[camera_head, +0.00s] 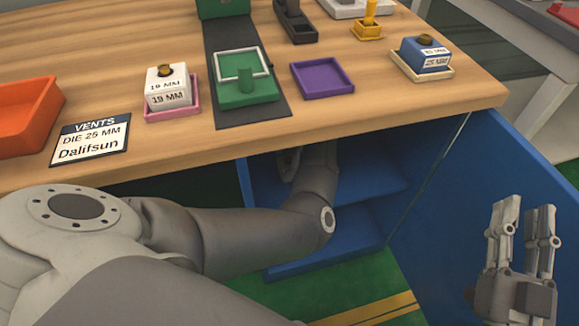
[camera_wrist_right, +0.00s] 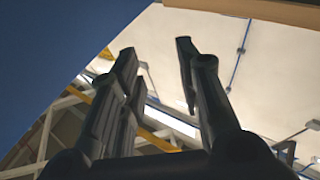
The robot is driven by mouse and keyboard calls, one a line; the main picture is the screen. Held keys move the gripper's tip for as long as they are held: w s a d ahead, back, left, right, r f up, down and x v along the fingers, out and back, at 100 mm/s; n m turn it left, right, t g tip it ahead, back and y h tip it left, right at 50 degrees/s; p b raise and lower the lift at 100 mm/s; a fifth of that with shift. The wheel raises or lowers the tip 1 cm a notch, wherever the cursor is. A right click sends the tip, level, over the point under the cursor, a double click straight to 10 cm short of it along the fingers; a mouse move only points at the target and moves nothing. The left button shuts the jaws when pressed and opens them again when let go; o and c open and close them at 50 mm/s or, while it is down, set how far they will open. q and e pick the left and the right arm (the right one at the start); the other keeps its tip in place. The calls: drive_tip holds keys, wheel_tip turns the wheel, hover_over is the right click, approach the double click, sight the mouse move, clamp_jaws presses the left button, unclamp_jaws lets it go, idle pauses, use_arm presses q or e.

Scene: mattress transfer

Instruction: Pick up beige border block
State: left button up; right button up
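A blue and white block (camera_head: 424,54) marked 25 MM, with a brass knob on top, sits in a beige-bordered tray (camera_head: 404,67) at the table's right end. I see no other clearly beige-bordered block. My left arm bends under the tabletop into the blue cabinet; my left gripper (camera_head: 290,163) is mostly hidden there, its fingers unclear. My right gripper (camera_head: 524,219) is raised at the lower right, in front of the blue door and well apart from the block. In the right wrist view its fingers (camera_wrist_right: 157,65) are apart with nothing between them.
A white 19 MM block (camera_head: 168,88) sits in a pink tray. A green fixture (camera_head: 244,80), an empty purple tray (camera_head: 322,77), an orange bin (camera_head: 25,115) and a label card (camera_head: 90,140) lie on the wooden table. The blue cabinet door (camera_head: 480,190) stands open.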

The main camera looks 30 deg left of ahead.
use_arm(q)
drive_tip(key=c, duration=0.8)
